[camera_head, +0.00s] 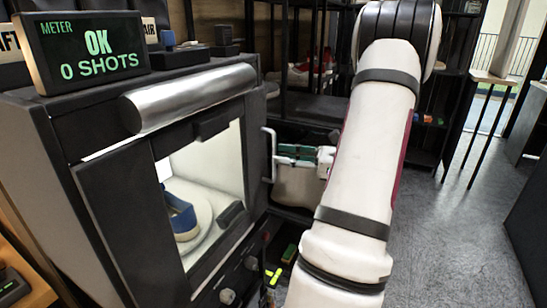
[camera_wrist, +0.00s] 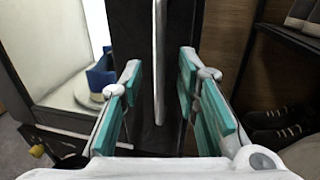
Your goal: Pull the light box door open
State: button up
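The black light box (camera_head: 115,220) stands at the left, and its windowed front door (camera_head: 258,165) looks closed. A pale vertical bar handle (camera_head: 270,150) sticks out at the door's right edge; it also shows in the wrist view (camera_wrist: 160,60). My gripper (camera_head: 285,155) is beside the handle, to its right. In the wrist view my gripper (camera_wrist: 160,75) is open, with a teal-padded finger on each side of the handle's line. The bar appears midway between the fingers, touching neither; how deep it sits between them is unclear.
A blue and white shoe (camera_head: 181,216) sits on a round white turntable inside the lit box. A meter sign (camera_head: 90,50) reading "OK 0 SHOTS" stands on top. Dark shelves (camera_head: 310,105) with shoes stand behind. Grey floor (camera_head: 445,220) is open at the right.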

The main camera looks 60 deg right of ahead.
aim_at(274, 177)
jog(key=shift+x, duration=1.65)
grip_shut()
